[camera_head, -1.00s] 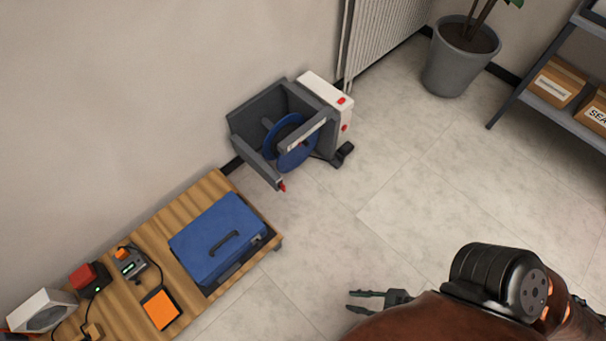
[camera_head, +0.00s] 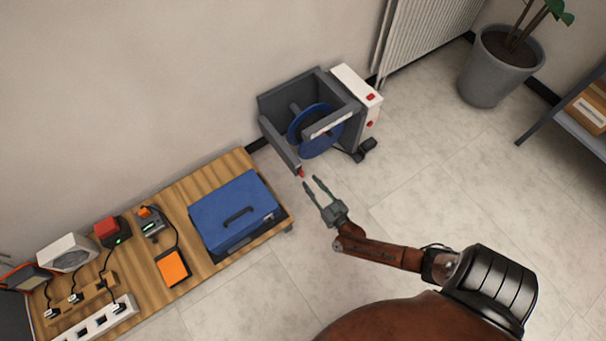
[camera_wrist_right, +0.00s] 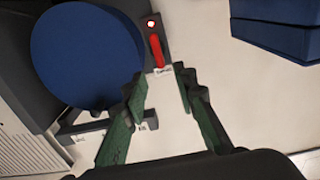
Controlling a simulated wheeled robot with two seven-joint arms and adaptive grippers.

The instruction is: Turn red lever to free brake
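The red lever (camera_head: 301,173) sits at the near end of the grey arm of the machine (camera_head: 281,146). In the right wrist view the red lever (camera_wrist_right: 156,50) lies along a dark plate, with a lit red spot (camera_wrist_right: 151,23) at one end and a small label (camera_wrist_right: 163,71) at the other. A blue disc (camera_head: 312,132) stands inside the machine frame. My right gripper (camera_head: 317,185) is open and empty, just short of the lever and apart from it. In the right wrist view its two fingers (camera_wrist_right: 160,85) point towards the lever. My left gripper is not in view.
A wooden bench (camera_head: 190,190) at the left carries a blue case (camera_head: 235,208), an orange pad (camera_head: 173,267), a power strip (camera_head: 95,320) and small devices. A white box (camera_head: 356,88) with red buttons adjoins the machine.

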